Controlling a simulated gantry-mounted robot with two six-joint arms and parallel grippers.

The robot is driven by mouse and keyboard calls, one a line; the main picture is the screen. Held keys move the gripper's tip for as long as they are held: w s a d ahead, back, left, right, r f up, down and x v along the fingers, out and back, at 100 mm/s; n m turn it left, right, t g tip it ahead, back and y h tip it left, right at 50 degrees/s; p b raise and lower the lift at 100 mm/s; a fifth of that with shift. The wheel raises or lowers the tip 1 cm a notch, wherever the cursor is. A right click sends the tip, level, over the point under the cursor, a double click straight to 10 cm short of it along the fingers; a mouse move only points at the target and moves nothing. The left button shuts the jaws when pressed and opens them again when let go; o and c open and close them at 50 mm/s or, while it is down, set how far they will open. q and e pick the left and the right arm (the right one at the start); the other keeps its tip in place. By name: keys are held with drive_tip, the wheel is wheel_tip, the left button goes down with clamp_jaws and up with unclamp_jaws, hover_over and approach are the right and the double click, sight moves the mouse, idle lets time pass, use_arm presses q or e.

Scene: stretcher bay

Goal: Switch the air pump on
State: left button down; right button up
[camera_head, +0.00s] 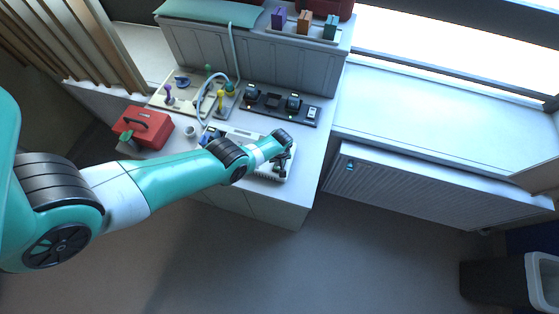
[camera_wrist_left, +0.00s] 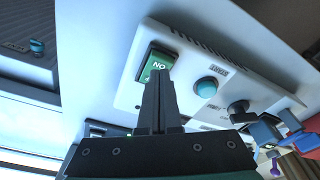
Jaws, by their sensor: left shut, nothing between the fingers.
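The white air pump (camera_head: 290,166) stands on the counter, mostly hidden under my left arm in the head view. In the left wrist view its panel (camera_wrist_left: 180,95) carries a green switch (camera_wrist_left: 158,64) with white lettering in a dark frame, a round blue button (camera_wrist_left: 206,87) and a black knob (camera_wrist_left: 238,107). My left gripper (camera_wrist_left: 160,76) is shut and empty. Its fingertips overlap the lower part of the green switch; I cannot tell whether they touch it. In the head view this gripper (camera_head: 281,164) is over the pump's right end. My right gripper is not in view.
A black strip with switches (camera_head: 281,104) lies behind the pump. A board with coloured pegs and a hose (camera_head: 176,101), a white cup (camera_head: 190,131) and a red toolbox (camera_head: 150,126) are to the left. The windowsill (camera_head: 430,115) is clear.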

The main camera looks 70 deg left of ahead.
use_arm(q)
drive_tip(key=shift+f+b, duration=0.9)
idle(0.5)
idle(0.4)
